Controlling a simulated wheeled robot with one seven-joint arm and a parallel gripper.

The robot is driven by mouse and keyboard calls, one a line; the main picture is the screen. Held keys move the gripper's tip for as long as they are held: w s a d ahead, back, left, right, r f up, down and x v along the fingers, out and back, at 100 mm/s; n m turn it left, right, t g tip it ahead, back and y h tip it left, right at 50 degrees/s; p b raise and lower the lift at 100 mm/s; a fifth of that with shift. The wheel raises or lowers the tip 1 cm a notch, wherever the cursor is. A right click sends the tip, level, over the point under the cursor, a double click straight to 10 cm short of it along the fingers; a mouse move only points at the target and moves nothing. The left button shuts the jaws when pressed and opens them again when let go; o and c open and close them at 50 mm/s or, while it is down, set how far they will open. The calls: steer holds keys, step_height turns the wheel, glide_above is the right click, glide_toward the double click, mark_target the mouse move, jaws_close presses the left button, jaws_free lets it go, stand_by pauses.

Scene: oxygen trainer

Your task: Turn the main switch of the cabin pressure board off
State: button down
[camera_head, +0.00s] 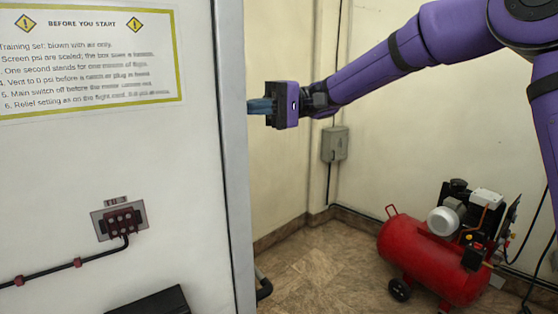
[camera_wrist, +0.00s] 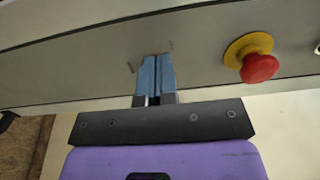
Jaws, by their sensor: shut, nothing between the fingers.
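My gripper (camera_head: 258,106) reaches in from the right in the head view, its blue fingers at the edge of the large pale board (camera_head: 75,165). In the wrist view my gripper (camera_wrist: 157,76) has its two blue fingers together, with nothing seen between them. The fingertips are in front of a grey panel face (camera_wrist: 90,65); I cannot tell whether they touch it. Small thin marks show on the panel beside the fingertips. I cannot identify the main switch in either view; the fingers cover part of the panel.
A red mushroom button (camera_wrist: 260,67) on a yellow base is right of my fingers. A pale sign (camera_head: 85,60) and a terminal block (camera_head: 120,220) with a cable are on the board. A red compressor (camera_head: 430,260) stands on the tiled floor. A grey box (camera_head: 334,144) hangs on the wall.

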steer(key=shift+x, duration=0.95)
steer(key=shift+w+a+f, duration=0.2)
steer(key=shift+w, duration=0.15)
stand_by(0.5)
steer(key=shift+f, duration=1)
stand_by(0.5)
steer(key=v, duration=0.6)
steer(key=shift+s+d, duration=0.15)
steer(key=shift+s, duration=0.2)
stand_by(0.3)
